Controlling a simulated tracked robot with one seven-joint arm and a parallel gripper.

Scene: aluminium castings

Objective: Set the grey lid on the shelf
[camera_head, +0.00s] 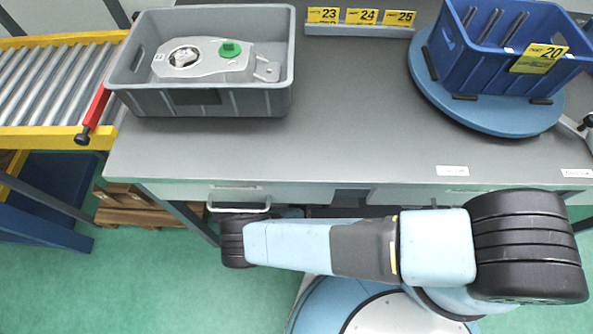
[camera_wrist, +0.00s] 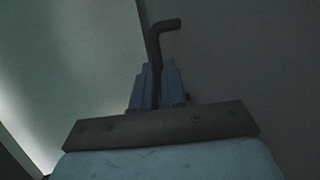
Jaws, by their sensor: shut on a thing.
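In the wrist view, my gripper (camera_wrist: 158,78) has its two blue fingers closed on a dark bent bar (camera_wrist: 164,27). The bar rises from between the fingertips and its end bends to the right. Plain grey surfaces (camera_wrist: 235,60) lie behind it, split by a dark line; I cannot tell whether the bar is fixed to them. My gripper is hidden in the head view, where my arm reaches left in front of the bench. I cannot pick out a grey lid or a shelf for certain in either view.
On the grey bench (camera_head: 345,130), a grey crate (camera_head: 200,104) holds a metal casting (camera_head: 205,68) with a green knob (camera_head: 230,48). A blue crate (camera_head: 478,65) stands on a blue round turntable (camera_head: 440,88). A roller conveyor (camera_head: 50,85) is at left. The bench middle is clear.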

